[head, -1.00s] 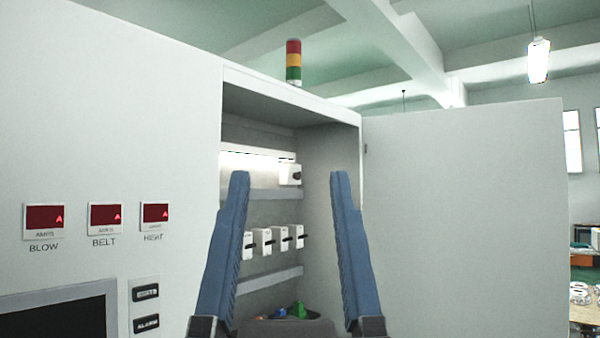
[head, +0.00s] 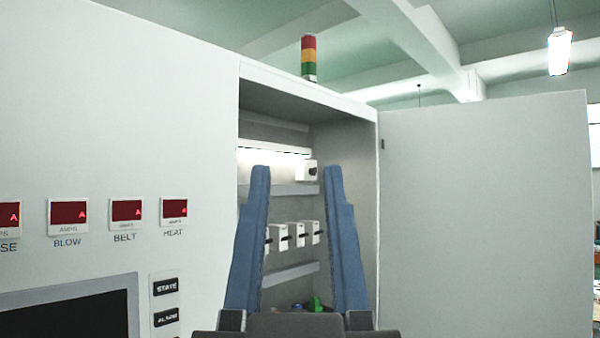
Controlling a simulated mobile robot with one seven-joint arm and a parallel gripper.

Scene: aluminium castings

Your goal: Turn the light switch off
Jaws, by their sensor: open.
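My gripper (head: 297,172) is open and empty, its two blue fingers pointing up in front of the open cabinet. Inside the cabinet, a single white switch (head: 305,171) with a dark lever sits on the upper rail, beside a bright strip light (head: 270,162). It shows between my fingertips. Several more white switches (head: 280,238) with dark levers stand in a row on a lower level, the left one partly hidden by my left finger. No label shows which one is the light switch. I cannot tell whether the fingers touch anything.
The cabinet door (head: 485,205) stands open to the right. The cabinet front on the left carries red displays (head: 126,210), a dark screen (head: 65,318) and label plates (head: 165,287). A stack light (head: 309,57) stands on top. Green and dark parts (head: 316,304) lie low inside.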

